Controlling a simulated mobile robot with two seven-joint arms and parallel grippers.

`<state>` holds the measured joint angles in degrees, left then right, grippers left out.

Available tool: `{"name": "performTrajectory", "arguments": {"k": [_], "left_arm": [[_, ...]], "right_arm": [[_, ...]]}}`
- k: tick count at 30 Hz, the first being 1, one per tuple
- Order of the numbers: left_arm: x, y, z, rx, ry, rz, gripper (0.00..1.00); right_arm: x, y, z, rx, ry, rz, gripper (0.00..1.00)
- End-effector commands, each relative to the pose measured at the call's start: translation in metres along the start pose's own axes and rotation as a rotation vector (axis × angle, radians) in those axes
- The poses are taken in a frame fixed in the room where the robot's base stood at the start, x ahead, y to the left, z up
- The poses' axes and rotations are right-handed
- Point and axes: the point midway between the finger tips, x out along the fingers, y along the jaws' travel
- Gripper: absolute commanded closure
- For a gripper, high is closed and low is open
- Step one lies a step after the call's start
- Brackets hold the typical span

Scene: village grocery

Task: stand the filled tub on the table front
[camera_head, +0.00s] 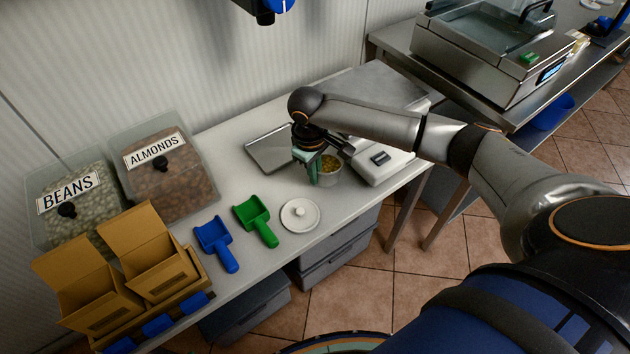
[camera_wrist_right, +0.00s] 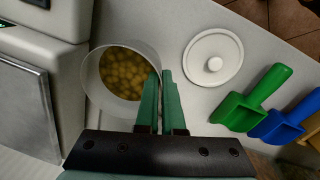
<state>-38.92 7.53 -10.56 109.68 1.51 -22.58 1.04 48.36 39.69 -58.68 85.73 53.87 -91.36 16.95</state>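The tub (camera_head: 330,172) is a small, pale, round container holding yellow-green pieces. It stands out at the front of the scale, near the table's front edge. It also shows from above in the right wrist view (camera_wrist_right: 91,80), upright and without a lid. My right gripper (camera_head: 313,172) is at the tub's side. Its two green fingers (camera_wrist_right: 160,75) are close together at the rim, seemingly pinching the wall. The fingers hide part of the rim. I cannot tell whether the tub's base touches the white table (camera_head: 225,200). My left gripper is not in view.
A round white lid (camera_head: 300,215), a green scoop (camera_head: 254,215) and a blue scoop (camera_head: 214,240) lie left of the tub. The scale (camera_head: 385,165) is close on its right. Bins of beans (camera_head: 75,225) and almonds (camera_head: 165,180) and open boxes (camera_head: 145,260) fill the left end.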

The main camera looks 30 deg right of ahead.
Motion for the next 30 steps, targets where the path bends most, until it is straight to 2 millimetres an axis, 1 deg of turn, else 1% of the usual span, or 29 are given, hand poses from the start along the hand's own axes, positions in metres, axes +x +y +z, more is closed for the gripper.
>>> {"name": "performTrajectory", "arguments": {"k": [3,6,17,18,26,30], "left_arm": [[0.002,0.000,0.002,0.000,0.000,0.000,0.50],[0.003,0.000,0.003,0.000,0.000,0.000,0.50],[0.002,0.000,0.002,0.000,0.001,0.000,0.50],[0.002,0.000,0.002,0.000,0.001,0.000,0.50],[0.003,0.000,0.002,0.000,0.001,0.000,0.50],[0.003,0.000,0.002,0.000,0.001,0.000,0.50]], "right_arm": [[0.018,-0.001,-0.001,0.000,-0.002,-0.001,1.00],[0.030,-0.003,-0.001,0.000,-0.001,0.000,1.00],[0.034,-0.003,-0.001,0.000,0.000,0.001,1.00],[0.035,-0.003,-0.001,0.000,-0.001,0.001,0.94],[0.035,-0.003,-0.001,0.000,0.000,0.001,0.65],[0.035,-0.003,-0.001,0.000,0.000,0.001,0.65]]}}
